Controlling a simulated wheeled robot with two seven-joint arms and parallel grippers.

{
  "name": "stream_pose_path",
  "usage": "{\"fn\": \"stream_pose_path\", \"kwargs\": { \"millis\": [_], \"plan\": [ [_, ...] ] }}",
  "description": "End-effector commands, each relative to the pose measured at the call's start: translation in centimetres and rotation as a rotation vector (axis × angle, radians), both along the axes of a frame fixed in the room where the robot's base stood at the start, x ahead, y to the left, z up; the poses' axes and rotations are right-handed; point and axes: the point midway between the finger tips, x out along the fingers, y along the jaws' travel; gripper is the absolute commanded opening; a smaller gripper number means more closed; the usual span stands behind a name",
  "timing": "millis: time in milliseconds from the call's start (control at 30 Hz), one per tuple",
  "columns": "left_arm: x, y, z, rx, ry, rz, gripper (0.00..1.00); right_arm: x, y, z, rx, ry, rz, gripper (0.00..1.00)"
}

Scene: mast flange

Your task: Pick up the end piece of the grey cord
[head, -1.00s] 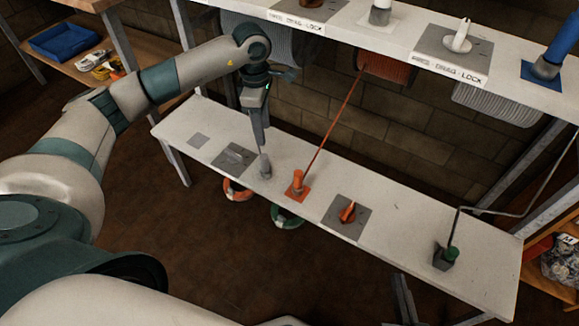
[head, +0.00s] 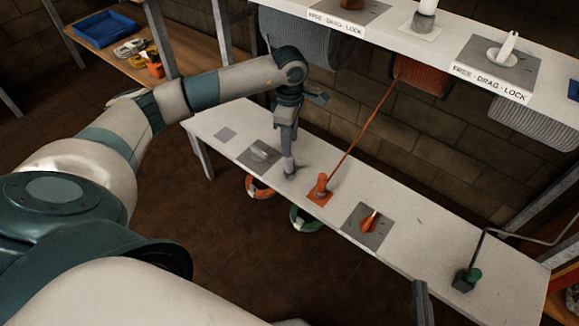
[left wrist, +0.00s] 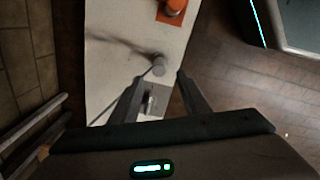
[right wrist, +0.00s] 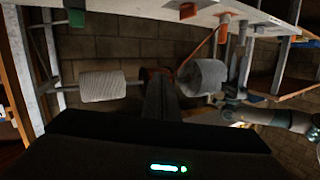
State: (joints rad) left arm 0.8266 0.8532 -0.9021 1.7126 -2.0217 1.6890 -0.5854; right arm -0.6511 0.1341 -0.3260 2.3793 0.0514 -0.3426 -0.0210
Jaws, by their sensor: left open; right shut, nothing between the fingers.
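The grey end piece (head: 289,171) stands on the lower bench, left of the orange end piece (head: 321,184). My left gripper (head: 288,157) points down right above it, close to it. In the left wrist view, the open fingers (left wrist: 160,80) have the round top of the grey end piece (left wrist: 158,67) just beyond and between their tips. I cannot tell if the fingers reach down beside it, and nothing is held. My right gripper (right wrist: 163,82) is shut and empty in its wrist view, facing the cord drums.
A grey plate with a clip (head: 259,154) lies left of the grey piece. An orange cleat on a plate (head: 368,222) and a green-topped piece (head: 474,274) stand to the right. An orange cord (head: 365,126) slants up to its drum (head: 420,77) under the upper shelf.

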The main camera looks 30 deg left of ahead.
Motion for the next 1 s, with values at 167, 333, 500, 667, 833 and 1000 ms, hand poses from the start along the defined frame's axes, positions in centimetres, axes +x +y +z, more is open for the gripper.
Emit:
{"fn": "stream_pose_path", "kwargs": {
  "millis": [167,333,500,667,833,1000],
  "plan": [
    [-0.1,-0.1,-3.4,-0.001,0.003,0.0,0.42,0.1,0.4,1.3,0.022,-0.073,0.0,0.0],
    [0.0,0.0,-5.3,0.0,0.001,0.0,0.42,0.2,0.5,2.3,0.037,-0.125,-0.001,0.0],
    [0.0,0.0,-5.9,0.001,0.0,0.0,0.42,0.2,0.6,2.6,0.042,-0.141,-0.002,0.0],
    [0.0,0.0,-5.8,0.0,0.0,0.0,0.42,0.2,0.6,2.6,0.042,-0.141,-0.002,0.0],
    [0.0,0.0,-6.1,0.0,0.0,0.0,0.42,0.2,0.6,2.7,0.043,-0.144,-0.002,0.0],
    [0.1,-0.1,-7.6,-0.001,0.001,-0.001,0.42,0.1,0.7,3.4,0.056,-0.186,-0.003,0.0]
  ]
}}
